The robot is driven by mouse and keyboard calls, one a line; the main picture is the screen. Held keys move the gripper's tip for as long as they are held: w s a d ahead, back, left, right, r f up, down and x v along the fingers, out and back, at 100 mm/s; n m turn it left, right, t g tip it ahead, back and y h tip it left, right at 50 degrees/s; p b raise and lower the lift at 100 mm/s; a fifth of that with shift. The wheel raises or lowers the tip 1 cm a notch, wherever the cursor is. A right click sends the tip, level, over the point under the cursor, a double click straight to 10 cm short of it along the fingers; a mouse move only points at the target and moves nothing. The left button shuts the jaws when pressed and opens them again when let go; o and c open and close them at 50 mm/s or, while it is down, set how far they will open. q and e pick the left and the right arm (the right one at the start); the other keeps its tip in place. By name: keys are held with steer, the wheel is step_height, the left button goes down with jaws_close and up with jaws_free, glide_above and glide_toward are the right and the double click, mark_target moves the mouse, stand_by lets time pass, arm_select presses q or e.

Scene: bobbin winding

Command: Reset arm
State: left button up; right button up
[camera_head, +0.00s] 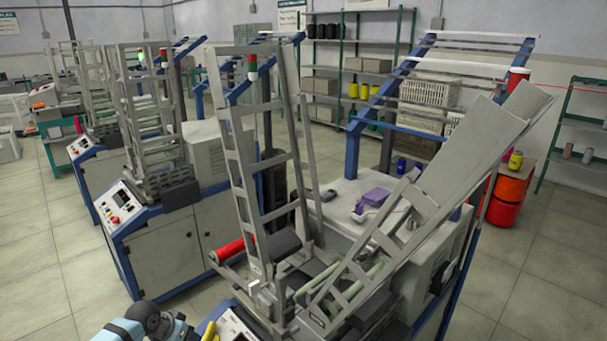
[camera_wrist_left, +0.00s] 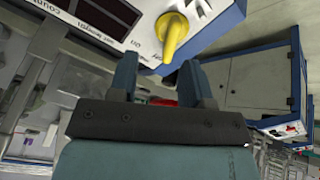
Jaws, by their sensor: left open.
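My left gripper (camera_wrist_left: 158,64) is open in the left wrist view, its two dark blue fingers apart with nothing held between them. A yellow knob (camera_wrist_left: 173,35) on a white control panel (camera_wrist_left: 140,28) lies just beyond the fingertips, and no contact is visible. In the head view my left arm (camera_head: 130,327) enters at the bottom edge, left of the yellow knob (camera_head: 209,331). The winding machine has an upright grey ladder frame (camera_head: 243,160) and a second grey frame (camera_head: 385,235) tilted to the right. My right gripper is not in view.
A red roll (camera_head: 232,249) lies at the machine's left side. Another machine (camera_head: 165,250) stands to the left. Tiled floor at the lower left is clear.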

arm_select(q)
steer(key=s+d+f+t, duration=0.2)
steer(key=s+d+f, duration=0.1)
steer(key=s+d, duration=0.55)
steer(key=s+d+f+t, duration=0.25)
steer(key=s+d, duration=0.35)
steer(key=s, duration=0.6)
steer(key=s+d+r+t, duration=0.1)
steer(key=s+r+t, duration=0.15)
steer(key=s, duration=0.45)
step_height(320, 180, up, 13)
steer(key=s+p, duration=0.1)
steer(key=p, duration=1.2)
steer(key=shift+s+a+m, duration=0.2)
steer(key=shift+a+m, duration=0.1)
steer(key=shift+a, duration=0.1)
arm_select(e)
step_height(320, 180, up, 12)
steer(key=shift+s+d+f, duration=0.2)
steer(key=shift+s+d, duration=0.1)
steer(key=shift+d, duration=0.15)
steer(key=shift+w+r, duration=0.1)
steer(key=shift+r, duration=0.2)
